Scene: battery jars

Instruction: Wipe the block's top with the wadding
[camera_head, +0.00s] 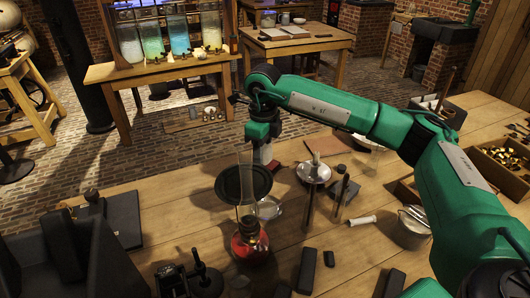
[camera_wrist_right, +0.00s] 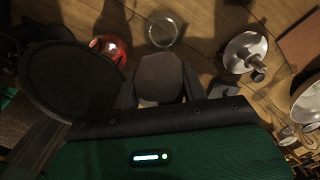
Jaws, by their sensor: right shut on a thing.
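My right gripper (camera_head: 264,150) hangs over the table behind the black round plate (camera_head: 243,183). It is shut on a pale piece that I take for the wadding (camera_head: 265,154). In the right wrist view, this piece shows as a grey lump (camera_wrist_right: 160,78) between the dark fingers. I cannot tell which one the task means. The wadding appears clear of them. My left gripper does not show.
A red-bottomed glass lamp (camera_head: 250,243) and a glass dish (camera_head: 268,208) stand near the plate. A metal pail (camera_head: 411,227) stands at right, a compartment box (camera_head: 505,160) beyond. Tall jars (camera_head: 170,35) stand on another table.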

